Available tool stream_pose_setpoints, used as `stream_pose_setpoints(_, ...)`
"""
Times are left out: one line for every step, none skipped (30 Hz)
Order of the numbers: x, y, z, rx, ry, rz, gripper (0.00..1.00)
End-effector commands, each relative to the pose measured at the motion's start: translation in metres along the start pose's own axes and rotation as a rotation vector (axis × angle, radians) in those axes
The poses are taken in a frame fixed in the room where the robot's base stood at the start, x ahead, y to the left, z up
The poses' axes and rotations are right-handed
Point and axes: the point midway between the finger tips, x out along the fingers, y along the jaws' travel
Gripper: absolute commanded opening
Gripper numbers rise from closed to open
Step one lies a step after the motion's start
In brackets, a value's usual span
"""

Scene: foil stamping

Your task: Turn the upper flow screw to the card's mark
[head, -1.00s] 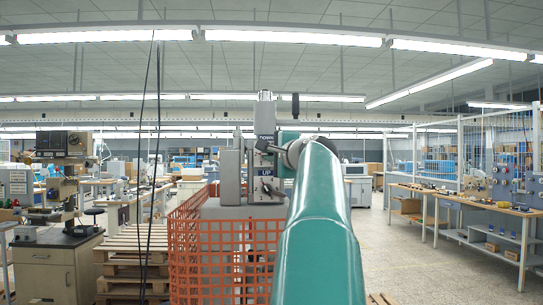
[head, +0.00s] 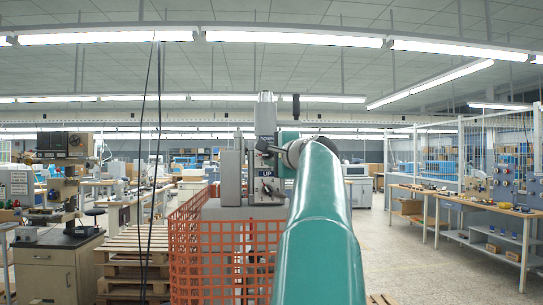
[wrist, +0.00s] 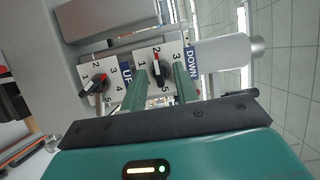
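In the wrist view my gripper (wrist: 160,76) has its two green fingers apart, one on each side of the black knob (wrist: 158,71) on the dial marked DOWN. Gaps show between the fingers and the knob; I cannot tell whether the fingertips reach its depth. The other dial knob (wrist: 93,85), beside the UP label, stands free to the left. Both dials have numbered white faces with a small red mark. In the head view the DOWN plate (head: 265,138) is above the UP plate (head: 268,190) on the grey machine (head: 231,178). The card cannot be made out.
Orange mesh fencing (head: 215,255) stands in front of the machine. Wooden pallets (head: 130,268) and a cabinet with a dark top (head: 55,275) are to the left. A long workbench (head: 460,202) is at the right, with open floor before it.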

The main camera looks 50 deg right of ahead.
Motion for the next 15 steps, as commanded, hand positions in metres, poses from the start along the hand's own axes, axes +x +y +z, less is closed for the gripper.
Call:
stream_pose_setpoints(-0.002, 0.0, 0.0, 0.0, 0.0, 0.001, 0.3)
stream_pose_setpoints(-0.003, 0.0, 0.0, 0.0, 0.0, 0.001, 0.3)
stream_pose_setpoints(-0.007, 0.0, 0.0, 0.0, 0.001, 0.001, 0.3)
stream_pose_setpoints(-0.01, 0.0, -0.001, 0.0, 0.001, 0.001, 0.3)
stream_pose_setpoints(-0.014, 0.0, -0.001, 0.0, 0.001, 0.001, 0.3)
stream_pose_setpoints(-0.02, -0.001, 0.0, 0.0, 0.001, -0.001, 0.3)
stream_pose_setpoints(-0.025, 0.0, -0.001, 0.002, 0.002, 0.0, 0.3)
stream_pose_setpoints(-0.031, -0.001, 0.0, 0.001, 0.002, -0.001, 0.3)
stream_pose_setpoints(-0.039, 0.0, -0.001, 0.001, 0.002, 0.0, 0.3)
stream_pose_setpoints(-0.046, -0.001, 0.0, 0.0, 0.002, 0.0, 0.3)
stream_pose_setpoints(-0.052, 0.0, 0.0, 0.001, 0.001, 0.001, 0.3)
stream_pose_setpoints(-0.062, 0.0, 0.0, 0.002, 0.001, 0.0, 0.3)
stream_pose_setpoints(-0.068, 0.0, 0.0, 0.001, 0.001, 0.0, 0.3)
stream_pose_setpoints(-0.075, 0.0, 0.0, 0.001, 0.001, 0.0, 0.3)
stream_pose_setpoints(-0.084, 0.0, 0.0, 0.001, 0.0, 0.0, 0.3)
